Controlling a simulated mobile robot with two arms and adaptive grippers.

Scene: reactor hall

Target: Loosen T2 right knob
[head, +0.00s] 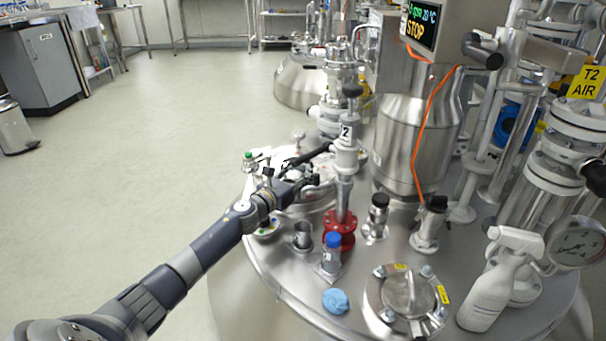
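My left gripper (305,184) reaches in from the left over the reactor lid (262,262). Its dark fingers are small in the view and overlap the round hatch behind them, so I cannot tell if they are open or shut. A small metal knob (298,137) stands up at the back of that hatch, just beyond the gripper. The right knob of T2 cannot be singled out; the arm and gripper hide part of the hatch rim. My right gripper is not in view.
A pipe with a red flange (340,230) rises just right of the gripper. Open floor (130,150) lies left.

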